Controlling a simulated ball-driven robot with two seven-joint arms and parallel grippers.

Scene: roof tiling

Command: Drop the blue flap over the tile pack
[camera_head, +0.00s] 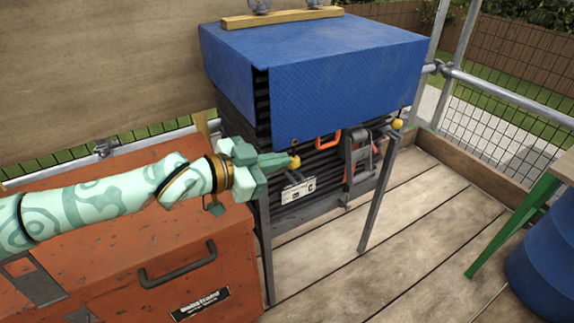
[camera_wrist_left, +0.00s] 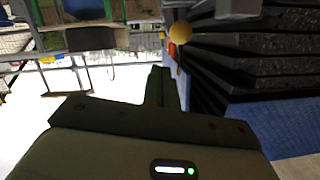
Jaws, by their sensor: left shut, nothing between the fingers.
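The blue flap (camera_head: 350,85) hangs down the front of the tile pack, joined to the blue cover over its top. Its lower edge sits partway down, and dark stacked tiles (camera_head: 318,170) show below it and in a gap at the left corner. Yellow balls (camera_head: 397,124) show near its lower corners. My left gripper (camera_head: 284,162) is shut and empty, its tips close to the left yellow ball (camera_head: 295,161); I cannot tell whether they touch. In the left wrist view the yellow ball (camera_wrist_left: 181,32), tiles (camera_wrist_left: 250,60) and blue sheet (camera_wrist_left: 285,125) show beyond the finger.
An orange-red toolbox (camera_head: 190,255) stands below my left arm. A wooden batten (camera_head: 280,19) lies on the cover. An orange clip (camera_head: 328,139) and a grey clamp (camera_head: 358,155) are at the pack's front. A blue barrel (camera_head: 545,260) stands right.

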